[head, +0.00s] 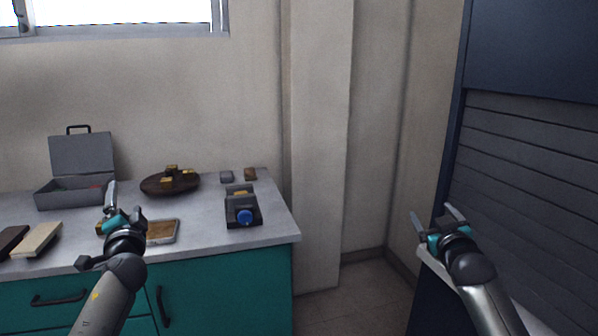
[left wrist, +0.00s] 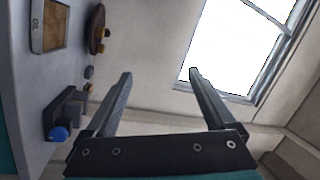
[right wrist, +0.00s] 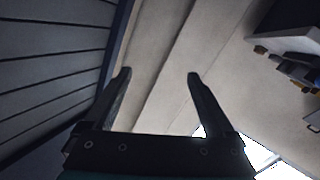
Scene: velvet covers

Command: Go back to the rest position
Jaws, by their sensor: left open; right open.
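My left gripper (head: 124,208) is open and empty, raised in front of the counter at the left of the head view. In the left wrist view its two fingers (left wrist: 160,75) stand apart with nothing between them. My right gripper (head: 434,226) is open and empty at the right of the head view, in front of the dark shuttered cabinet. In the right wrist view its fingers (right wrist: 158,76) are spread with only wall behind them. Neither gripper touches anything that I can see.
The counter (head: 200,244) holds an open grey case (head: 82,156), a dark round dish (head: 157,187) with several yellowish pieces, a device with a blue knob (head: 245,217), a framed brown tray (head: 162,230) and two small blocks. The dark shuttered cabinet (head: 535,150) stands right. Floor shows between.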

